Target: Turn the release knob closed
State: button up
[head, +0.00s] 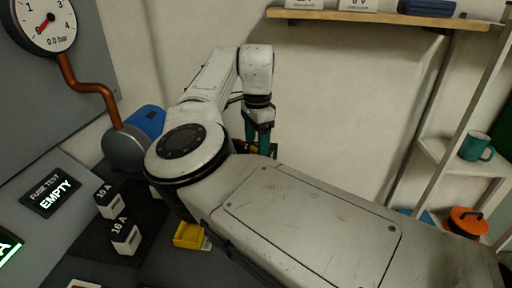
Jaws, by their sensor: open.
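I cannot pick out the release knob; my arm covers much of the middle of the head view. My gripper (260,143) hangs down beyond the arm, with dark and teal parts showing. It is open, but its tips are partly hidden behind my forearm. Small red and yellow parts show beside the fingers, too small to identify. A round gauge (45,22) reads 0.0 bar, its red needle near the low end. A copper pipe (88,87) runs down from it toward a blue cylinder with a grey end (124,151).
Blocks marked 10 A (107,202) and 16 A (126,236) stand at left by a "FUSE TEST EMPTY" display (51,192). A wooden shelf (380,18) is above. A teal mug (476,147) and orange object (467,221) stand at right.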

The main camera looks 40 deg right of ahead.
jog(key=shift+f, duration=1)
jog(key=c, duration=1.1)
